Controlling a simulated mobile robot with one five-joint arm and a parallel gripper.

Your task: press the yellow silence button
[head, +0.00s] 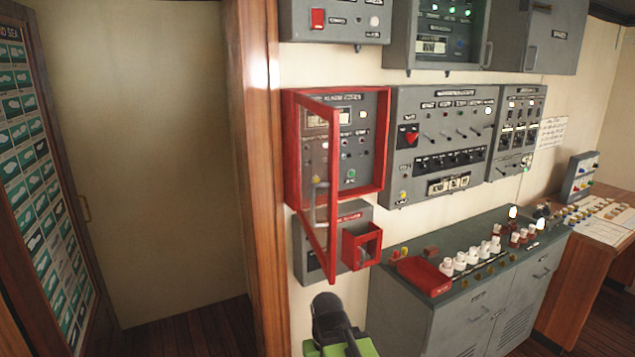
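A grey alarm panel (368,123) sits on the wall inside a red-framed cabinet (384,150). The cabinet's red-framed glass door (333,190) stands swung open towards me and covers part of the panel's left side. The panel bears small lamps and buttons, among them a green one (351,174). A small yellow button or lamp (403,195) shows at the lower left of the neighbouring grey panel. The labels are too small to read, so I cannot tell which is the silence button. My gripper (328,308) is low in front, below the cabinet and apart from it; its fingers cannot be made out.
A small open red box (362,262) juts out below the cabinet. A grey console (420,318) with knobs and a red box (424,276) on top stands to the right. A wooden post (258,180) is left of the cabinet. Open floor (190,328) lies further left.

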